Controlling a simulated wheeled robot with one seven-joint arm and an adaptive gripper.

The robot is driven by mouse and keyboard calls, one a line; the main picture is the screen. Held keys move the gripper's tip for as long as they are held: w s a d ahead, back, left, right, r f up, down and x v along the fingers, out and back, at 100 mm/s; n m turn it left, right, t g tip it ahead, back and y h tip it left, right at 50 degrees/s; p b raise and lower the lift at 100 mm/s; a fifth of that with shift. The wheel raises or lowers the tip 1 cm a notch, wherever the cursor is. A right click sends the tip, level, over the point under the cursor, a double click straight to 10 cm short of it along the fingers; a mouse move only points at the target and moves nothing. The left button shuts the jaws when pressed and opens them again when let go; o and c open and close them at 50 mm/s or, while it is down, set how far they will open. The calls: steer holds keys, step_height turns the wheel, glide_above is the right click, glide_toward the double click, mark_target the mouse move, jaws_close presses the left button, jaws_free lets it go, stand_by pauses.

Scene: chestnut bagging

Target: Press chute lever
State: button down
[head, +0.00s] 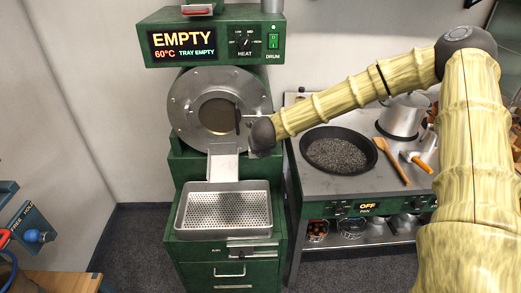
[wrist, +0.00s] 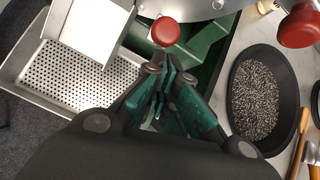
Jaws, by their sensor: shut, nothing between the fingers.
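The green roaster has a round metal drum front (head: 178,105) with a dark window. A metal chute (head: 223,163) slopes from it to an empty perforated tray (head: 181,222). The chute (wrist: 95,30) and tray (wrist: 20,70) also show in the wrist view. My gripper (wrist: 163,70) is shut and empty, pointing toward the roaster front. A red ball knob (wrist: 165,31) shows just beyond the fingertips, and I cannot tell whether they touch. A second red knob (wrist: 300,25) is at the upper right. Which knob belongs to the chute lever is unclear. In the head view my wrist hides this area.
The display (head: 183,43) reads EMPTY, 60°C, TRAY EMPTY. At right, a steel stove table (head: 300,180) carries a black pan (head: 310,165) of dark grains, a wooden spatula (head: 396,163) and a metal pot (head: 400,120). A blue knob (head: 32,236) is at far left.

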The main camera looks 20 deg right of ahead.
steer(key=s+a+r+b, duration=0.2)
steer(key=s+r, duration=0.4)
steer(key=s, duration=0.3)
steer(key=shift+r+b, duration=0.35)
steer(key=shift+b, duration=0.55)
steer(key=s+a+f+n+g, duration=0.1)
steer(key=s+a+f+n, duration=0.2)
steer(key=s+f+n, duration=0.45)
steer(key=s+a+f+n+y, duration=0.1)
steer(key=s+a+f+n, duration=0.3)
steer(key=f, duration=0.6)
steer(key=s+a+f+n+g, duration=0.1)
steer(key=s+a+f+n, duration=0.1)
steer(key=f+n, duration=0.6)
steer(key=s+f+n+g, duration=0.2)
steer(key=s+f+n, duration=0.2)
steer(key=s, duration=0.5)
steer(key=s+f+n+g+y, duration=0.1)
steer(key=s+f+n, duration=0.4)
steer(key=s+n, duration=0.2)
steer(key=s+f+n+g, duration=0.2)
steer(key=s+f+n, duration=0.3)
steer(key=s, duration=0.6)
steer(key=shift+s+a+f+n+g, duration=0.2)
steer(key=shift+f+n+g, duration=0.1)
steer(key=shift+n, duration=0.35)
